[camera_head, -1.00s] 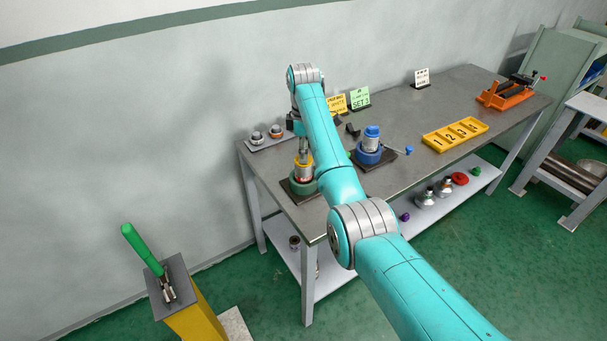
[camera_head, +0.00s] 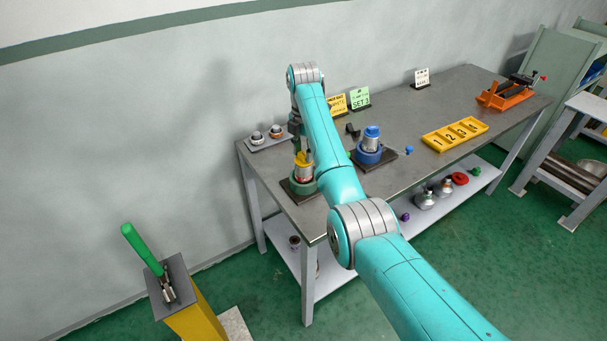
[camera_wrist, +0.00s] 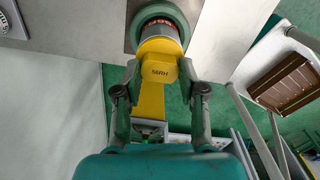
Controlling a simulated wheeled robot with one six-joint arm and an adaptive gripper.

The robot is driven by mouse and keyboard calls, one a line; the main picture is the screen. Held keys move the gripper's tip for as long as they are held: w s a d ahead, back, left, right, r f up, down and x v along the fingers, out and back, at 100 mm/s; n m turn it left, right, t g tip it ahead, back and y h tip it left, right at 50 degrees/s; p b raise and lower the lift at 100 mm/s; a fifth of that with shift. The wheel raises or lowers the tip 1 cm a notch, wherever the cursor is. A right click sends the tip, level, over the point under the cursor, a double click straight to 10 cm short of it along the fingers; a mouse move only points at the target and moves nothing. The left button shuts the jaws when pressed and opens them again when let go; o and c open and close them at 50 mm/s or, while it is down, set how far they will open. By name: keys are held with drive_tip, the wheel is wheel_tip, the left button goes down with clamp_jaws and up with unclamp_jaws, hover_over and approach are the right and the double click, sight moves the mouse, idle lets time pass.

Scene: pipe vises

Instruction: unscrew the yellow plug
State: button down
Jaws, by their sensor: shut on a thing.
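The yellow plug (camera_head: 303,158) sits on top of a metal pipe piece in the green round vise (camera_head: 303,186) at the near left end of the bench. The threads are hidden. In the head view my arm partly covers the gripper.
A blue vise (camera_head: 368,153) with a blue-capped pipe stands to the right. Behind are a small tray (camera_head: 266,142) with two fittings and yellow, green and white signs. A yellow numbered tray (camera_head: 455,134) and an orange vise (camera_head: 506,95) are farther right.

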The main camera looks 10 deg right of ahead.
drive_tip(key=c, duration=0.7)
unclamp_jaws()
drive_tip(key=shift+c, duration=0.2)
drive_tip(key=shift+r, duration=1.1)
